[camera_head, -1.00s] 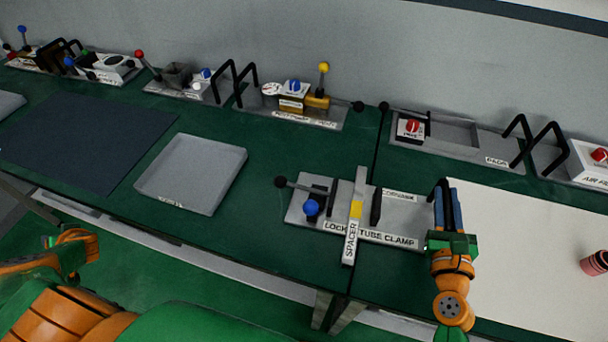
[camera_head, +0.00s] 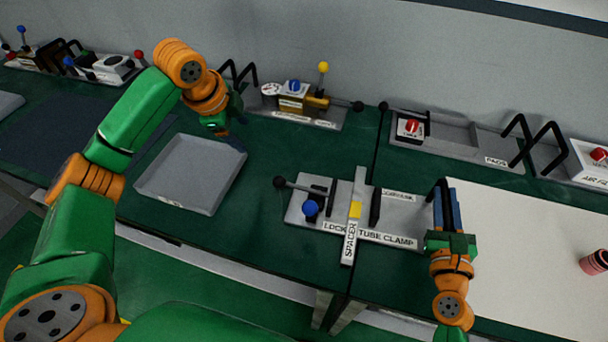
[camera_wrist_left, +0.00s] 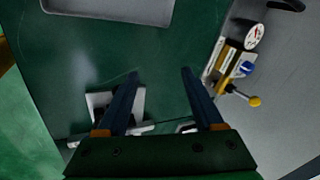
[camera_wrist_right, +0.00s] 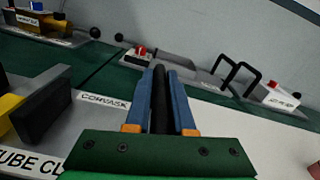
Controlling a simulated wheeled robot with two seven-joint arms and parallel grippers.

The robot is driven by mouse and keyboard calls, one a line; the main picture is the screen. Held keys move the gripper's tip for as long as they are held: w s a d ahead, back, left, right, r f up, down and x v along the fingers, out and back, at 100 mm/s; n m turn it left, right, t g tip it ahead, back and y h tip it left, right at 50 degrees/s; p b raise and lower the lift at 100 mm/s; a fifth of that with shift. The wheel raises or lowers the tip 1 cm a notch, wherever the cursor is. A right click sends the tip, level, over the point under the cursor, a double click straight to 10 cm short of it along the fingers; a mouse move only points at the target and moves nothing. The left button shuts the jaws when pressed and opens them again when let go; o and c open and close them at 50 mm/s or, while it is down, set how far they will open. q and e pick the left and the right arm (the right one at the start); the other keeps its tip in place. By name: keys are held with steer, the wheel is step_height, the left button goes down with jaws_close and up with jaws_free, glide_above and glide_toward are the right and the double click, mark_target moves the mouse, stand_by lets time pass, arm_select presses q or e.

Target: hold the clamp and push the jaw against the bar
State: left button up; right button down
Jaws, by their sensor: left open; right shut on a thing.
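The tube clamp (camera_head: 400,212) is a grey base labelled "TUBE CLAMP" on the green bench, with a blue knob (camera_head: 310,208), a black-ended lever (camera_head: 281,182) and a dark upright jaw (camera_head: 375,207). The spacer bar (camera_head: 348,245), light grey with a yellow patch, lies across it, left of the jaw. My right gripper (camera_head: 446,205) is shut on a black handle (camera_wrist_right: 161,90) at the clamp's right end. My left gripper (camera_head: 236,142) is open and empty above the bench, left of the clamp; its fingers (camera_wrist_left: 158,85) show apart in the left wrist view.
A grey tray (camera_head: 190,180) lies left of the clamp. A white board (camera_head: 530,250) and a pink cylinder (camera_head: 594,263) are at the right.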

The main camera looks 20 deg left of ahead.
mark_target(279, 178)
arm_select(q)
steer(key=s+d+r+m+g, duration=0.3)
steer(key=s+d+m, duration=0.2)
steer(key=d+m, duration=0.35)
steer(key=shift+m+h, duration=0.35)
steer(key=shift+h, duration=0.05)
steer(key=f, duration=0.4)
steer(key=w+f, duration=0.1)
steer(key=f, duration=0.3)
steer(key=w+f, duration=0.1)
steer(key=f, duration=0.3)
steer(key=shift+w+d, duration=0.1)
steer(key=shift+d, duration=0.2)
jaws_close()
